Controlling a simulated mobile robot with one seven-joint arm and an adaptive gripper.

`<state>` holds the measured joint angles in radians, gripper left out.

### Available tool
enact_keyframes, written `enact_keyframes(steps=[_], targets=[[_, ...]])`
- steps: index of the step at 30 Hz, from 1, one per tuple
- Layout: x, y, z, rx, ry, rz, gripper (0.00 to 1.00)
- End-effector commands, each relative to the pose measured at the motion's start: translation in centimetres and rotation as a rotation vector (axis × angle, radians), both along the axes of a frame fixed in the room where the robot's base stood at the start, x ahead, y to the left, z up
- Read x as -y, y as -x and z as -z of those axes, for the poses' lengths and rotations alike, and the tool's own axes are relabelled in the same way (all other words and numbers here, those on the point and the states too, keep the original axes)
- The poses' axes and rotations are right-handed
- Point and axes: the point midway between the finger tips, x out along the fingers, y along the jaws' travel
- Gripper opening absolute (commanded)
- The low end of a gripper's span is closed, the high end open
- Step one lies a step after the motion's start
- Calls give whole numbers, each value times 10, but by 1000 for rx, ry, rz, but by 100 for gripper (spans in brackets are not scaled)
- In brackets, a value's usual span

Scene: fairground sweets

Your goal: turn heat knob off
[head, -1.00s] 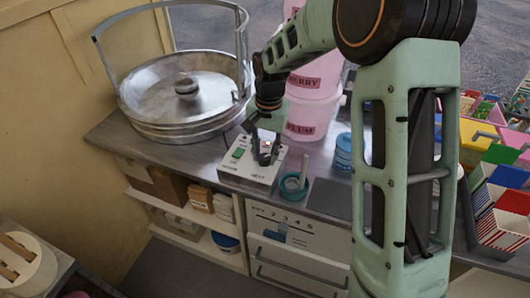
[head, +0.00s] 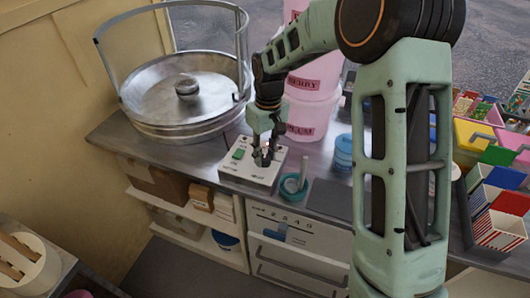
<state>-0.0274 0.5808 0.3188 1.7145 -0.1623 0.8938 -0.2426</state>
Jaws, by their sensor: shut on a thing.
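A small light grey control box (head: 247,175) stands on the metal counter, with a green switch (head: 238,154) on its left part. My gripper (head: 265,156) points down at the right part of the box's top. Its fingers are closed on the heat knob, which they mostly hide. I cannot make out the knob's pointer or the setting it stands at. A small reddish spot shows by the fingers.
A large round metal pan (head: 185,92) with a hoop frame stands left of the box. Pink tubs (head: 312,115) stand behind my gripper. A teal cup (head: 293,186) and a blue container (head: 343,152) are to the right. Coloured striped boxes (head: 500,225) line the right edge.

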Motion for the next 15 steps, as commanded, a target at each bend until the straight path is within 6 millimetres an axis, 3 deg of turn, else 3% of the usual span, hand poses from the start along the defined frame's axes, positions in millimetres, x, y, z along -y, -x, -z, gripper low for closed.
enact_keyframes(steps=[15], targets=[[-1,-2,-2,3,-2,-476,2]])
